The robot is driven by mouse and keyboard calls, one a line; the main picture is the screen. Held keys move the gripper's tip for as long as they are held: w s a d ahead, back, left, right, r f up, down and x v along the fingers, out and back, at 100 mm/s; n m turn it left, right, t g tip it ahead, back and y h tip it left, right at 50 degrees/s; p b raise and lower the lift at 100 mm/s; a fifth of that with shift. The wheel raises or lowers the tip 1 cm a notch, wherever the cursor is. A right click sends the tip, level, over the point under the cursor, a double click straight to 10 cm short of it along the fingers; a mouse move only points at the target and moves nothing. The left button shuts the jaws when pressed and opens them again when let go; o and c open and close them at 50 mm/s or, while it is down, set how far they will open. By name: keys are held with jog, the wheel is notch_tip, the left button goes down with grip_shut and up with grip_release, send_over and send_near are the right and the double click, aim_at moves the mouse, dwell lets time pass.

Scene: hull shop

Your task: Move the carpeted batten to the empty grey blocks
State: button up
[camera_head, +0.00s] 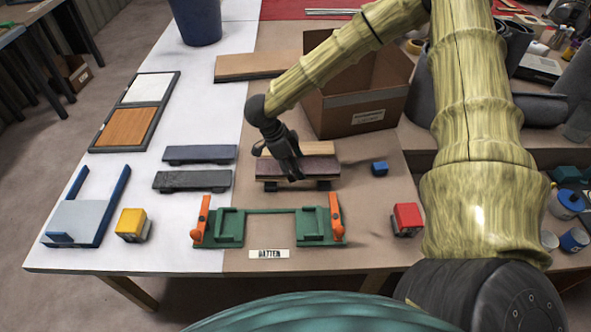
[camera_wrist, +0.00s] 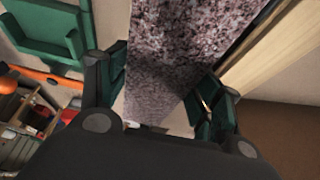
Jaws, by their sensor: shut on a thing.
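The carpeted batten (camera_head: 318,167), speckled purple-grey, lies level over dark supports (camera_head: 324,185) in the middle of the table. I cannot tell whether it touches them. My gripper (camera_head: 291,172) comes down on it from above and is shut on it. In the wrist view the carpeted batten (camera_wrist: 185,45) runs between the two fingers of my gripper (camera_wrist: 160,95). Two dark slate-grey pieces, one behind (camera_head: 200,153) and one in front (camera_head: 192,180), stand left of it with low feet. I cannot tell whether they are the empty grey blocks.
A bare wooden strip (camera_head: 318,150) lies just behind the batten. A green fixture (camera_head: 226,232) with orange handles stands in front, by a BATTEN label (camera_head: 269,254). Nearby are a blue cube (camera_head: 379,168), red block (camera_head: 407,219), yellow block (camera_head: 133,224) and cardboard box (camera_head: 355,105).

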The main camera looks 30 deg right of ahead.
jog(key=shift+w+d+f, duration=0.1)
jog(key=shift+w+d, duration=0.1)
jog(key=shift+d, duration=0.05)
jog(key=shift+f+p, duration=0.55)
jog(key=shift+f, duration=1.15)
jog(key=o, duration=1.9)
jog(key=shift+f, duration=0.1)
jog(key=b+v, duration=0.2)
jog(key=v, duration=1)
jog(key=shift+d+b, duration=0.1)
jog(key=shift+b, duration=0.2)
